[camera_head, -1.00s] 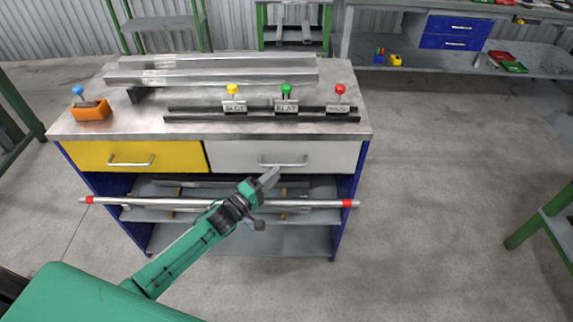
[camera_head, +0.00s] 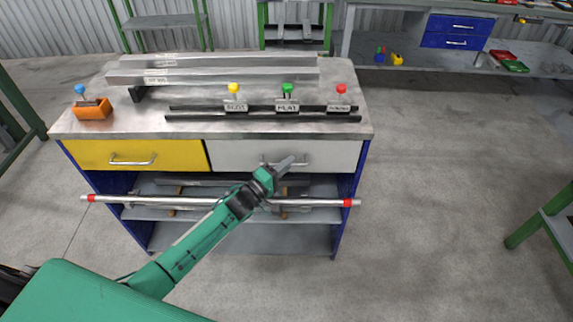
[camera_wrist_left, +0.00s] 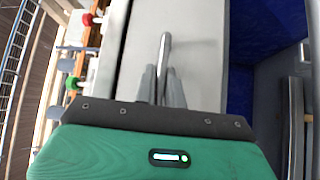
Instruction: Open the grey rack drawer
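The grey rack drawer (camera_head: 235,153) is at the right of the cabinet's top row, its front flush with the cabinet. It also shows in the left wrist view (camera_wrist_left: 205,45). Its bar handle (camera_head: 305,164) runs between the two fingers in the left wrist view (camera_wrist_left: 165,48). My left gripper (camera_head: 286,164) is at the right half of the handle; in the wrist view its fingers (camera_wrist_left: 161,85) lie close on both sides of the bar and look shut on it. The fingers partly hide the handle. My right gripper is in neither view.
A yellow drawer (camera_head: 185,154) is beside the grey one. A silver bar with red ends (camera_head: 165,201) lies across the shelf below, under my arm. Metal profiles, an orange block (camera_head: 92,110) and labelled knobs stand on the tabletop (camera_head: 200,128). The floor at right (camera_head: 430,200) is clear.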

